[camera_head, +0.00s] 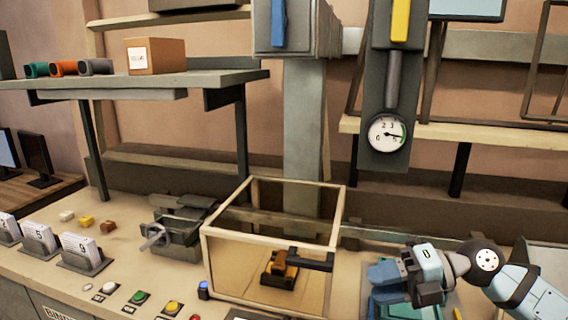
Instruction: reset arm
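My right arm comes in from the right edge, with a light blue and dark grey wrist. My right gripper (386,274) points left, over a teal tray-like thing (385,306) on the bench, just right of the wood-framed box. Its fingers are small and partly overlapped, so I cannot tell whether they are open or shut or hold anything. My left gripper is not in view.
The open-framed box (207,262) stands mid-bench with a brown and black device (282,270) inside. A grey vise (178,228), card holders (85,262) and coloured buttons (139,296) lie left. A gauge (388,133) hangs above; a shelf (200,78) holds a carton (160,57).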

